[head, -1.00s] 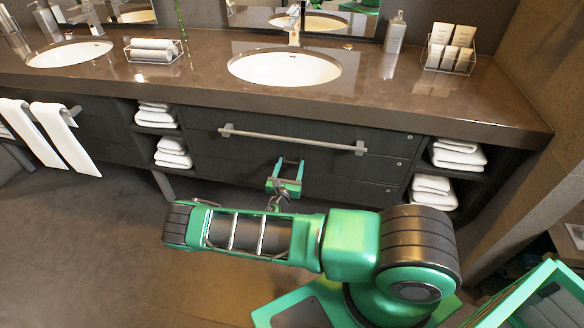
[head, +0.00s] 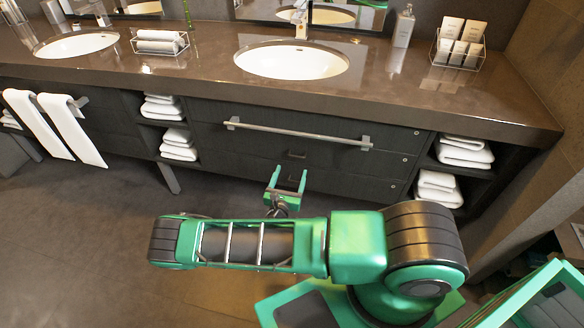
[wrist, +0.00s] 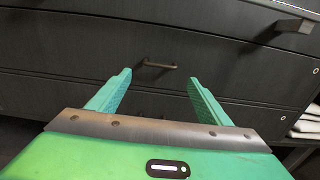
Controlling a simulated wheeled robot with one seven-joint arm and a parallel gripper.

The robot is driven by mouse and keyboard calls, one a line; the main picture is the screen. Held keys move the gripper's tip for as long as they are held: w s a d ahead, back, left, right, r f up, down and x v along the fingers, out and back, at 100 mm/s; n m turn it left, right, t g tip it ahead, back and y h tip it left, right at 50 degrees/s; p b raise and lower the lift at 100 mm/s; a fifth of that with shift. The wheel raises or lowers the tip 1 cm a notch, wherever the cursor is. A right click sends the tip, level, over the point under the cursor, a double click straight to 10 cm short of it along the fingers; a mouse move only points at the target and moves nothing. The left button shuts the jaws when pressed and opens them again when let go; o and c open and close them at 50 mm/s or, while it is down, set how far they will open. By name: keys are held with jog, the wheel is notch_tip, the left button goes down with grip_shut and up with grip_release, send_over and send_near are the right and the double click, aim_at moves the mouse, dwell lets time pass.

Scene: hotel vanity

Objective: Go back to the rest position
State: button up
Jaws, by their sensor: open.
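My gripper (head: 287,176) is open and empty in front of the dark drawer front of the vanity (head: 250,147), below the long metal bar. In the wrist view, my gripper's two green fingers (wrist: 157,85) stand wide apart. A small dark drawer handle (wrist: 158,65) shows beyond them, between the fingertips and apart from them. The same small handle shows in the head view (head: 296,155), just above my gripper. My green arm lies folded across the lower middle of the head view.
The brown countertop (head: 400,105) with two sinks overhangs the drawers. A long metal bar (head: 297,134) sticks out from the upper drawer. Folded white towels (head: 463,153) fill open shelves on both sides. White towels hang at left (head: 72,130). The floor at left (head: 95,230) is clear.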

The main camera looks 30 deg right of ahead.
jog(key=shift+v, duration=1.05)
